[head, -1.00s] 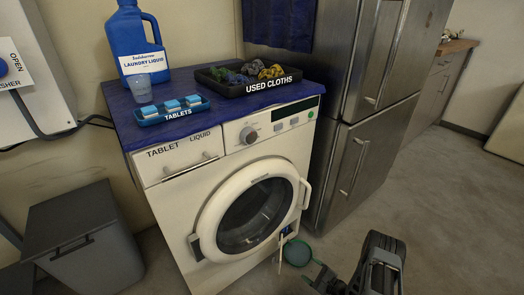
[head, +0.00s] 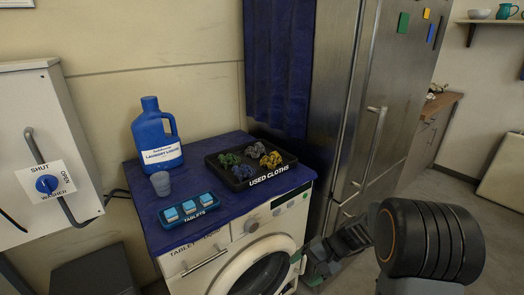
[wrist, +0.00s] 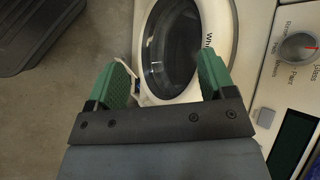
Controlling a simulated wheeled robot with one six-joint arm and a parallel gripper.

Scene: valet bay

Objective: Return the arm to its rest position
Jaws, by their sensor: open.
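My gripper (head: 301,264) is at the right front edge of the white washing machine (head: 246,232) in the head view, with part of a green finger showing. In the wrist view both green fingers of my gripper (wrist: 163,76) are spread wide with nothing held between them. The machine's round door (wrist: 172,50) shows beyond and between the fingers. My arm is bent, its dark elbow large at the lower right of the head view. Whether the fingers touch the machine cannot be told.
On the blue top stand a laundry liquid bottle (head: 156,137), a cup (head: 161,183), a tablets tray (head: 187,219) and a used cloths tray (head: 285,182). A steel fridge (head: 345,110) stands close on the right. A wall box with a valve (head: 45,150) is at left.

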